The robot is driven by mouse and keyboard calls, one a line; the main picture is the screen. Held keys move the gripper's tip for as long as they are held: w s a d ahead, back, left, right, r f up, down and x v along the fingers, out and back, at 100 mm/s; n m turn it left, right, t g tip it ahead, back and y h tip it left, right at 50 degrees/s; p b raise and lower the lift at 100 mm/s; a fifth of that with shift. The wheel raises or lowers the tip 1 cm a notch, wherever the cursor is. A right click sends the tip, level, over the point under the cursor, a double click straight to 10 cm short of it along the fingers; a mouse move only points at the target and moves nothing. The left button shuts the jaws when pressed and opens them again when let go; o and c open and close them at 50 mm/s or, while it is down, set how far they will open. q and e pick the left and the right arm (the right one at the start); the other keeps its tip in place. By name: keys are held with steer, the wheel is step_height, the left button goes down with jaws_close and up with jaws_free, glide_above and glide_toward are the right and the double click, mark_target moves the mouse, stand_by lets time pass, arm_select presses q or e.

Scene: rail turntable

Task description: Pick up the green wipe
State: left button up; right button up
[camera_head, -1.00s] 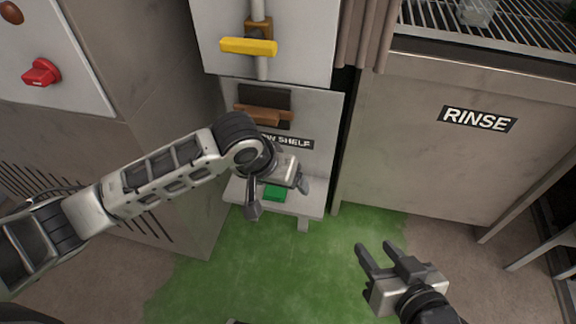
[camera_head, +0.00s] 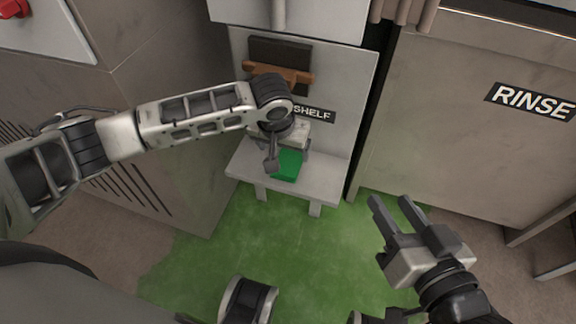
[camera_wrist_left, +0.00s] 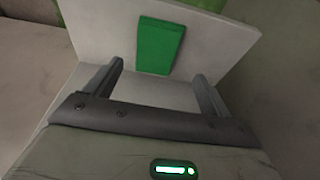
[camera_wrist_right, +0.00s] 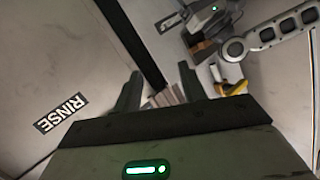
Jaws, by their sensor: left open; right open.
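The green wipe (camera_head: 289,165) lies flat on a small white shelf (camera_head: 322,184) low on the wall. Whether the fingers touch the shelf, I cannot tell. My right gripper (camera_head: 390,207) is open and empty over the green floor, to the right of the shelf.
A brown wooden bracket (camera_head: 284,76) and a partly covered "SHELF" label (camera_head: 313,115) are on the wall above the shelf. A cabinet marked RINSE (camera_head: 530,101) stands at right, a grey metal cabinet (camera_head: 165,100) at left. The green floor (camera_head: 300,250) before the shelf is open.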

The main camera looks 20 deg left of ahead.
mark_target(288, 162)
arm_select(q)
steer(key=b+x, duration=0.1)
steer(key=x, duration=0.1)
steer(key=b+x, duration=0.1)
steer(key=x, duration=0.1)
steer(key=shift+s+d+f+b, duration=0.25)
steer(key=shift+s+d+b, duration=0.05)
steer(key=shift+s, duration=0.05)
steer(key=shift+w+f, duration=0.15)
steer(key=shift+f, duration=0.2)
arm_select(e)
steer(key=shift+w+a+r+m+t+y, duration=0.1)
steer(key=shift+a+r+m+t+y, duration=0.35)
steer(key=shift+r+m+y, duration=0.2)
steer(key=shift+f, duration=0.1)
arm_select(q)
steer(key=c, duration=1.1)
steer(key=shift+o, duration=0.2)
steer(key=shift+r, duration=0.15)
